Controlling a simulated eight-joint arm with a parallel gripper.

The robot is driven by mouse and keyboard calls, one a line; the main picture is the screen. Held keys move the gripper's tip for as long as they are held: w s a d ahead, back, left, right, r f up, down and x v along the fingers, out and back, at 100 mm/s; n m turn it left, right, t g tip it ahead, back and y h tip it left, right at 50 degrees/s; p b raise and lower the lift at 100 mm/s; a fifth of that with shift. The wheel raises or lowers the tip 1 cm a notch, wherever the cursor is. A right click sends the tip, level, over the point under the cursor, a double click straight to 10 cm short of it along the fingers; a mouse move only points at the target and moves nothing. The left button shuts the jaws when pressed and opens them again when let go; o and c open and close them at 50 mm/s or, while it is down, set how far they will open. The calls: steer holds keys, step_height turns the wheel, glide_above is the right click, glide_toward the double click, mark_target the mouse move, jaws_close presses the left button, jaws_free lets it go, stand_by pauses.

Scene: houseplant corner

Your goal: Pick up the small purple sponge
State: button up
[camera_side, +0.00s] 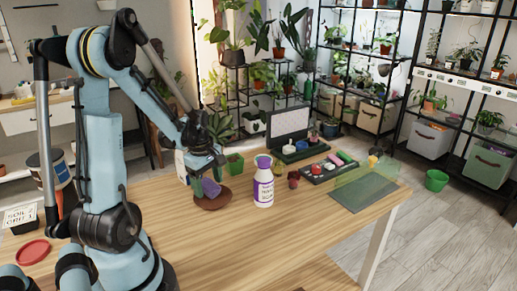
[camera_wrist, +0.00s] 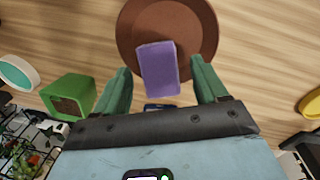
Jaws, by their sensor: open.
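The small purple sponge (camera_wrist: 158,70) rests on a round brown saucer (camera_wrist: 203,22) on the wooden table. In the side view the sponge (camera_side: 210,187) shows just below my gripper, on the saucer (camera_side: 214,203). My gripper (camera_wrist: 160,78) is open in the wrist view, with one green finger to the left of the sponge and one to the right. The sponge lies slightly tilted between them, with a gap on each side. In the side view my gripper (camera_side: 197,185) is partly hidden by its own housing, and whether its fingers reach the sponge's height is unclear.
A white and purple bottle (camera_side: 263,185) stands right of the saucer. A black tray (camera_side: 325,170) and a grey-green mat (camera_side: 362,190) lie farther right. The front table area is clear.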

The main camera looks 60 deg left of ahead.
steer(key=c, duration=1.2)
steer(key=shift+r, duration=0.1)
